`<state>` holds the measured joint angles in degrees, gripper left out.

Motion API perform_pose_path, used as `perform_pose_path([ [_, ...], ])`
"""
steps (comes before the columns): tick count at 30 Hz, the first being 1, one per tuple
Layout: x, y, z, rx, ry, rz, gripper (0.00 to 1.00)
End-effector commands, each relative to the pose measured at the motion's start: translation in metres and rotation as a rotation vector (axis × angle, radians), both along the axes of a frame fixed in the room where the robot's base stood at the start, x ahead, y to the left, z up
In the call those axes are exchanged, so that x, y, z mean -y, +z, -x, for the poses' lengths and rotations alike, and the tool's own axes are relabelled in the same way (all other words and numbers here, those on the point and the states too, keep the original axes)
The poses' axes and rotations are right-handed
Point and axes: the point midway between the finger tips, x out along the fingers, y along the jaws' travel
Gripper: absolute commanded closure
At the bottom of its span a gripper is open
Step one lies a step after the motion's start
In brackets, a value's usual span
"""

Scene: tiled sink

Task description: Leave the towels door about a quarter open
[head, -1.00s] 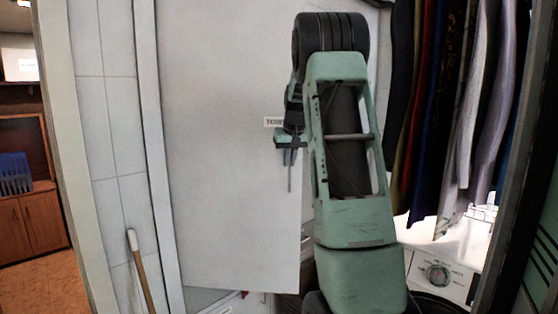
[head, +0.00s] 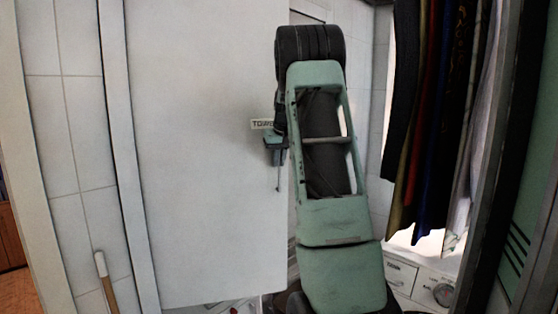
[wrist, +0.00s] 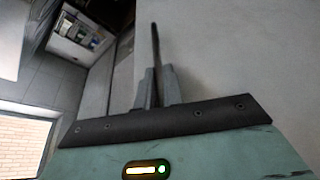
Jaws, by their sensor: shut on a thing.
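The towels door (head: 200,160) is a tall plain white panel left of centre in the head view. A small label (head: 262,124), partly hidden by my arm, reads "TOW". The door stands ajar, with space showing past its right edge. My gripper (head: 274,155) is at that edge just below the label, shut on a thin dark upright handle (head: 279,180). In the wrist view my gripper (wrist: 155,88) has both fingers against the handle (wrist: 155,45), beside the door face (wrist: 235,55). My arm hides part of the opening.
Hanging clothes (head: 430,110) and a white washing machine (head: 420,280) are at the right. A wooden-handled stick (head: 105,280) leans on the tiled wall (head: 75,130) at the left. A bright window (wrist: 25,140) shows in the wrist view.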

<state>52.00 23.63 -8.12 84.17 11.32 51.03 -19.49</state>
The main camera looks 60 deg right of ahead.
Motion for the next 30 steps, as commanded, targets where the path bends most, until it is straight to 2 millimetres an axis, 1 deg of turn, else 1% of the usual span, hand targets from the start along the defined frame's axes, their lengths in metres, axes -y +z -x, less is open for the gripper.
perform_pose_path([
  [2,0.0,0.0,0.001,-0.001,-0.003,-0.002,1.0],
  [3,0.0,0.0,0.001,-0.001,-0.003,-0.002,0.85],
  [4,0.0,0.0,0.001,-0.001,-0.003,-0.002,0.82],
  [12,0.0,0.0,0.0,0.0,0.0,0.0,0.82],
  [16,-0.002,0.007,0.002,0.001,0.0,0.003,0.82],
  [20,-0.007,0.025,0.007,0.003,0.001,0.004,0.82],
  [30,-0.028,0.099,0.029,0.003,-0.002,0.005,0.82],
])
